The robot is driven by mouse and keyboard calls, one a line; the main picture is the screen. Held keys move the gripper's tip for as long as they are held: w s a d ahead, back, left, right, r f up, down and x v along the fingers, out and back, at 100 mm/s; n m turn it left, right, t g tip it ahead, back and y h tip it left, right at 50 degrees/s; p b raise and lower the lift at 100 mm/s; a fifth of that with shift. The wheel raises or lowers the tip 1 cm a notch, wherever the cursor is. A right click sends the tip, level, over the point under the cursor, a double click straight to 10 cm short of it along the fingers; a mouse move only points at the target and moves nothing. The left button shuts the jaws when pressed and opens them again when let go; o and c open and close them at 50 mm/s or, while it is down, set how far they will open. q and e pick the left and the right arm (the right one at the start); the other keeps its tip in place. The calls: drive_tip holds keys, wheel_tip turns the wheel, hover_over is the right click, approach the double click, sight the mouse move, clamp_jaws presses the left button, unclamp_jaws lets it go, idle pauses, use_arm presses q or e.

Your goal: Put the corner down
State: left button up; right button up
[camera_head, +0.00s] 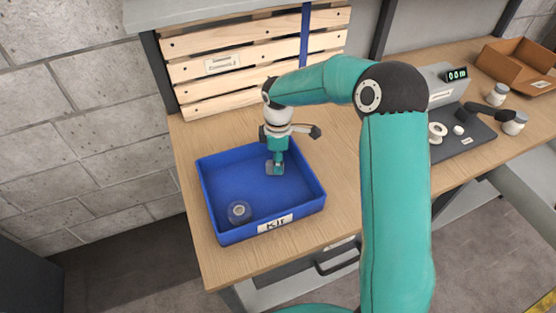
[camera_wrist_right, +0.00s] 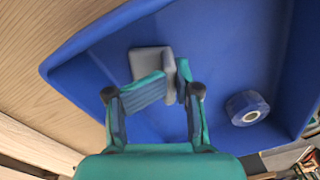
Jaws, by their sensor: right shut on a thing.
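The corner is a small grey angled bracket (camera_head: 275,169). It also shows in the right wrist view (camera_wrist_right: 148,60), with one flat plate and an upright flange. My right gripper (camera_head: 277,159) points down inside the blue kit tray (camera_head: 272,232). In the right wrist view its teal fingers (camera_wrist_right: 173,85) are shut on the flange. The corner is low over the tray floor, toward the back; I cannot tell whether it touches. My left gripper is not in view.
A roll of clear tape (camera_head: 239,211) lies in the tray's front left. A slatted wooden panel (camera_head: 215,68) stands behind the tray. To the right are a dark mat (camera_head: 465,145) with small items, jars and a cardboard box (camera_head: 520,68).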

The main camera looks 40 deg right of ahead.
drive_tip(key=o, duration=1.2)
drive_tip(key=shift+f, duration=0.15)
wheel_tip(320, 180, up, 12)
drive_tip(key=shift+w, duration=0.2)
drive_tip(key=shift+d, duration=0.1)
